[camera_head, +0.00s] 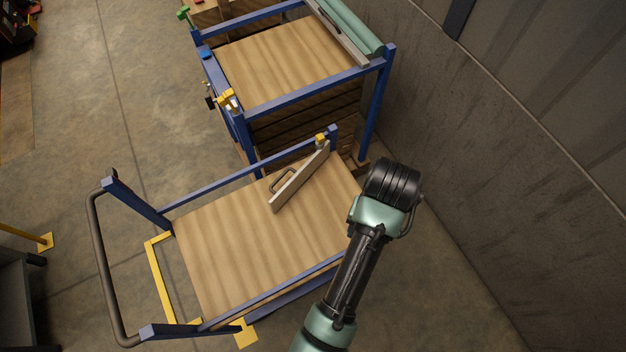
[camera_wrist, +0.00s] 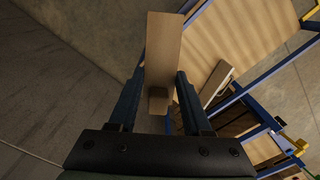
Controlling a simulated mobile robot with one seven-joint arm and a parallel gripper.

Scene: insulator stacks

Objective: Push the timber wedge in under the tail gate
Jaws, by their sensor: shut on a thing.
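The timber wedge (camera_wrist: 164,45) is a pale wooden piece in the wrist view. A darker block (camera_wrist: 158,101) shows at its near end, between the fingers. My gripper (camera_wrist: 160,82) is shut on the wedge, which sticks out beyond the fingertips. In the head view the wedge and the fingers are hidden behind my arm. The tail gate (camera_head: 300,178) is a board with a pale edge and a bar handle. It stands at a slant over the cart's deck, by a post with a yellow fitting. It also shows in the wrist view (camera_wrist: 215,83), right of the wedge and apart from it.
The cart (camera_head: 240,240) has a wooden deck, blue rails and a push bar at the left. A blue frame (camera_head: 376,110) with a wooden top stands behind it. A grey wall (camera_head: 500,130) runs along the right. Bare floor lies between wall and cart.

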